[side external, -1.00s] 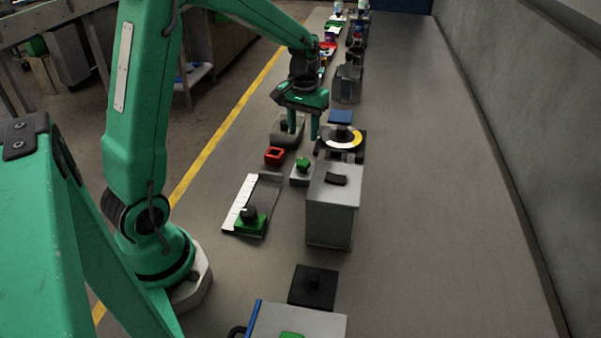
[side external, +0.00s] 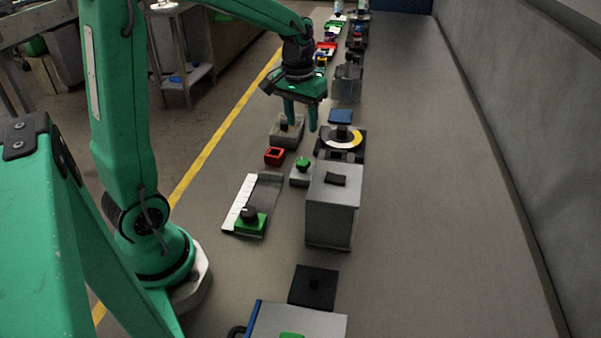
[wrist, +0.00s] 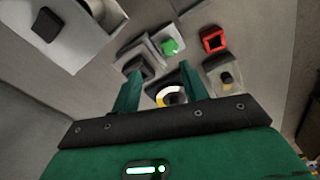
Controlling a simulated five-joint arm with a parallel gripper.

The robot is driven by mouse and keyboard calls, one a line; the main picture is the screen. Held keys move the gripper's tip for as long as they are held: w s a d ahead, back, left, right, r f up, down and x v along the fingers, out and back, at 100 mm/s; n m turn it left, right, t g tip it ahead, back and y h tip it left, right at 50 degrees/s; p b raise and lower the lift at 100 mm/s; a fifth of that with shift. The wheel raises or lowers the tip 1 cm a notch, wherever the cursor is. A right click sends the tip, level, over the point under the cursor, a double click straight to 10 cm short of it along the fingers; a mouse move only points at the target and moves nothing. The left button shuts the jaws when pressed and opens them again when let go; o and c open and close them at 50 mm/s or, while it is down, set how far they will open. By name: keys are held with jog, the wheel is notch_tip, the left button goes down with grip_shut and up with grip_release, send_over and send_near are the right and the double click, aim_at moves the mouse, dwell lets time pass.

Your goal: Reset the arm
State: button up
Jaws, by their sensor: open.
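My gripper (side external: 301,124) is open and empty, with its two green fingers pointing down above the bench. It also shows in the wrist view (wrist: 160,82), its fingers apart with nothing held between them. A reel with a yellow and white ring (side external: 352,141) sits on a dark holder to the right of my gripper; in the wrist view the ring (wrist: 166,92) shows partly behind the fingers. A grey box with a dark knob (side external: 279,138) is just below and left of my fingers.
A green-button box (side external: 302,166), a red square frame (side external: 275,156) and a tall grey box (side external: 331,216) stand nearer the camera. A tray with a white strip (side external: 267,190) lies at left. More machines line the bench beyond. The bench at right is clear.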

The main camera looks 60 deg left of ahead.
jog(key=s+d+r+m+t, duration=0.2)
jog(key=s+d+r, duration=0.1)
jog(key=s, duration=0.5)
jog(key=s+d+r+m+t, duration=0.2)
jog(key=s+d+r, duration=0.1)
jog(key=s+d, duration=0.3)
jog(key=shift+s+d+r+m+t, duration=0.3)
jog(key=shift+s+m, duration=0.1)
jog(key=shift+s, duration=0.6)
